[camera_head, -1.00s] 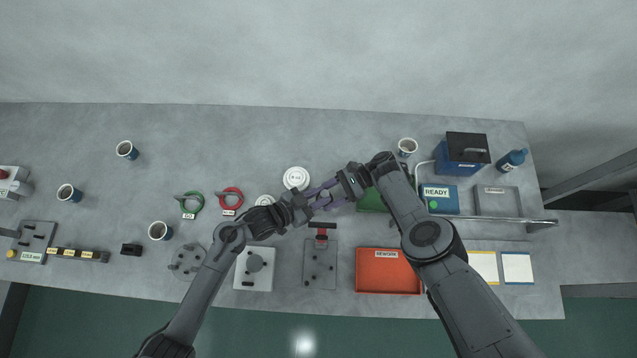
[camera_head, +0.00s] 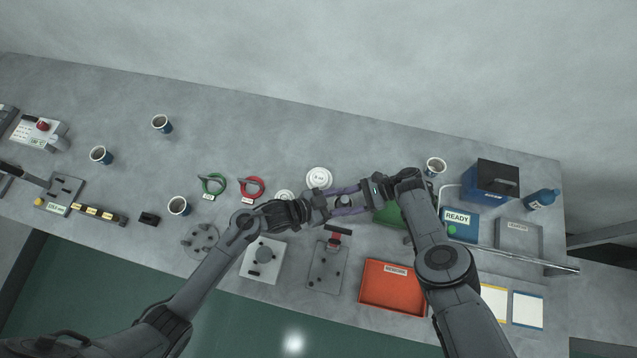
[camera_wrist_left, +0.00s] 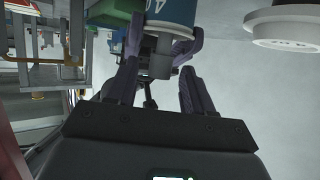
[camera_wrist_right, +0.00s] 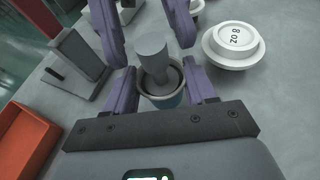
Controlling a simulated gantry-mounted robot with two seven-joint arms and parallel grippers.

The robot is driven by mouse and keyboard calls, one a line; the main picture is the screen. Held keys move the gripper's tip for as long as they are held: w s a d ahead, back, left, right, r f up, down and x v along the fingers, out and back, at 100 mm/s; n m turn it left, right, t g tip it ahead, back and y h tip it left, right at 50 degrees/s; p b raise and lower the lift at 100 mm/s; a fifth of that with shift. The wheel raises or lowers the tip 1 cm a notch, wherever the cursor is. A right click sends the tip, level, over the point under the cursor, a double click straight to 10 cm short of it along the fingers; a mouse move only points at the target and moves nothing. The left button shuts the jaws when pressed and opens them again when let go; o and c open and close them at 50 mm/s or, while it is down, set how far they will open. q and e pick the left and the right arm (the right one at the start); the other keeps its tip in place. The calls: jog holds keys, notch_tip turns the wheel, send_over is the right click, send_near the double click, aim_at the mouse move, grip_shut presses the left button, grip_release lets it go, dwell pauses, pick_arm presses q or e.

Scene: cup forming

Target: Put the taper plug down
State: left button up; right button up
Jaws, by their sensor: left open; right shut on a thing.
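The taper plug (camera_wrist_right: 152,55) is grey and stands in the mouth of a blue-and-white paper cup (camera_wrist_right: 163,92). My right gripper (camera_head: 352,199) is shut on the cup and holds it between the two arms. My left gripper (camera_head: 334,206) faces it from the left, open, with its fingers on either side of the plug. In the left wrist view the plug's dark end (camera_wrist_left: 158,52) shows between my left fingers, with the cup (camera_wrist_left: 170,14) beyond. I cannot tell whether a left finger touches the plug. How deep the plug sits is hidden.
A white round "8 oz" piece (camera_head: 319,178) is just behind the grippers, with a smaller white one (camera_head: 284,196) to its left. A grey fixture plate (camera_head: 327,268) and a red tray (camera_head: 393,287) lie in front. Several cups stand around; the back left bench is mostly clear.

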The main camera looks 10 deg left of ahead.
pick_arm(q)
jog(key=v, duration=1.2)
jog(key=shift+r, duration=0.2)
pick_arm(e)
jog(key=o, duration=1.2)
jog(key=shift+o, duration=0.2)
